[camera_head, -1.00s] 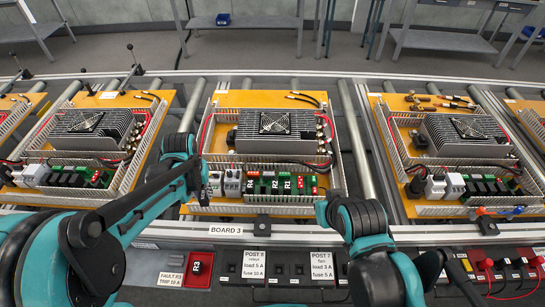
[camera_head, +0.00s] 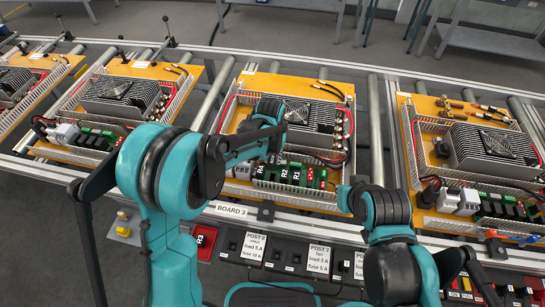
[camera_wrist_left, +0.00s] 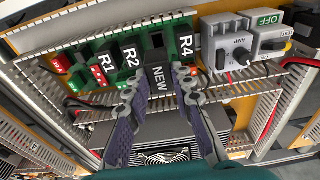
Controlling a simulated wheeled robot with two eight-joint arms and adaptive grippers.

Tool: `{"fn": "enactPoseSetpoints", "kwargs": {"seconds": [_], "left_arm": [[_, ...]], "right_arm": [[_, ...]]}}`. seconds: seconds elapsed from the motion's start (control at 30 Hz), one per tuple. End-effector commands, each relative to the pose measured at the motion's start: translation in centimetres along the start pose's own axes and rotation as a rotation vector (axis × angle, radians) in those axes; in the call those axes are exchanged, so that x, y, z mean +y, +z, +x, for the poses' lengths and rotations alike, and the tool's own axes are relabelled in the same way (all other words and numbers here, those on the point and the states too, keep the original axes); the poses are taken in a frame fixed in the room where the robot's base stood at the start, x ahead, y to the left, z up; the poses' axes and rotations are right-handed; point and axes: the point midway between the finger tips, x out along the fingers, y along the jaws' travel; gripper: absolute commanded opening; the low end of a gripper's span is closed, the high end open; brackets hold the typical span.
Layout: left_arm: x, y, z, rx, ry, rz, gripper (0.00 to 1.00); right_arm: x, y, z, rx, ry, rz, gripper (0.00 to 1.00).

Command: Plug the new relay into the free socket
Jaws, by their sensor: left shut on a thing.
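My left gripper (camera_wrist_left: 158,78) is shut on the black relay marked NEW (camera_wrist_left: 160,84) in the left wrist view. It holds the relay in front of the relay row, close to the free socket (camera_wrist_left: 155,40) between relays R2 (camera_wrist_left: 130,56) and R4 (camera_wrist_left: 186,46). I cannot tell whether the relay touches the socket. In the head view my left wrist hangs over the row, where relays R2 (camera_head: 286,175) and R1 (camera_head: 307,174) show; the fingers are largely hidden there. My right arm shows at the right, but its fingers do not.
A finned heat sink with a fan (camera_head: 305,122) lies behind the row. Slotted duct walls (camera_wrist_left: 60,110) border the row.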

Motion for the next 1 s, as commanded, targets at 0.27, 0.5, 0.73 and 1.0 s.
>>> {"fn": "enactPoseSetpoints", "kwargs": {"seconds": [0.27, 0.5, 0.73, 1.0], "left_arm": [[0.0, 0.3, 2.4, 0.000, 0.000, 0.000, 0.00], [0.0, 0.6, 4.8, 0.000, 0.000, 0.000, 0.00], [0.0, 0.7, 5.6, 0.000, 0.000, 0.000, 0.00], [0.0, 0.7, 5.5, 0.000, 0.000, 0.000, 0.00]], "right_arm": [[0.0, 1.2, 1.6, 0.000, 0.000, 0.000, 0.00], [0.0, 2.2, 3.1, 0.000, 0.000, 0.000, 0.00], [0.0, 2.6, 3.6, 0.000, 0.000, 0.000, 0.00], [0.0, 2.5, 3.6, 0.000, 0.000, 0.000, 0.00]]}}
